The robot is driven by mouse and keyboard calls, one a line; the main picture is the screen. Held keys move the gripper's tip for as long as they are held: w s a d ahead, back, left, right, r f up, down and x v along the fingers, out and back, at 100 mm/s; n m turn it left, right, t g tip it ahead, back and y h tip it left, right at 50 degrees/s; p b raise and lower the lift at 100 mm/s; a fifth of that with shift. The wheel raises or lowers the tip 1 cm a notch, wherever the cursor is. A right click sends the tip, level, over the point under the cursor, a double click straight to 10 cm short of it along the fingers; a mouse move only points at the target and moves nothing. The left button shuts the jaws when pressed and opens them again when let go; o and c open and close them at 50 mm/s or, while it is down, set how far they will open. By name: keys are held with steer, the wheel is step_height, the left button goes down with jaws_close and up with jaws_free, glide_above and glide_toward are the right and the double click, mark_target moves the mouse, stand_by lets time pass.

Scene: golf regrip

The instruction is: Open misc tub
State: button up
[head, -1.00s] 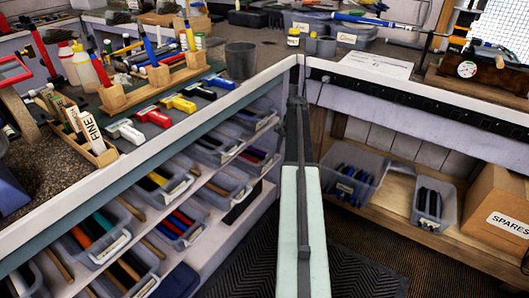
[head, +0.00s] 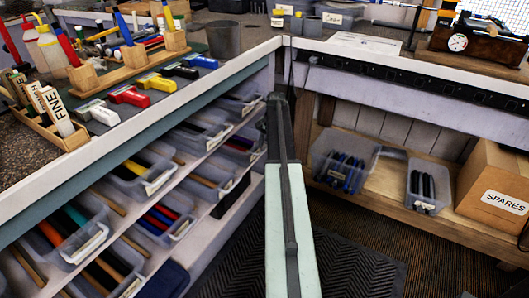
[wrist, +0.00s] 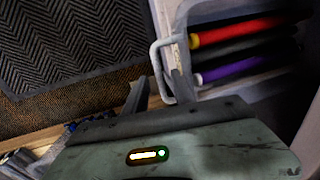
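In the head view, my arm hides the gripper. A tub with red and purple grips (head: 240,147) sits on the shelves left of my arm. No label reading "misc" can be made out, so I cannot tell which tub it is.
Several tubs of coloured grips (head: 160,218) fill the shelves under the left bench (head: 150,110). Two tubs (head: 342,172) (head: 425,192) and a SPARES box (head: 492,188) stand on the low right shelf. Dark floor mat (head: 345,255) lies clear between the benches.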

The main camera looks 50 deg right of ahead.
jaws_close()
stand_by(1.4)
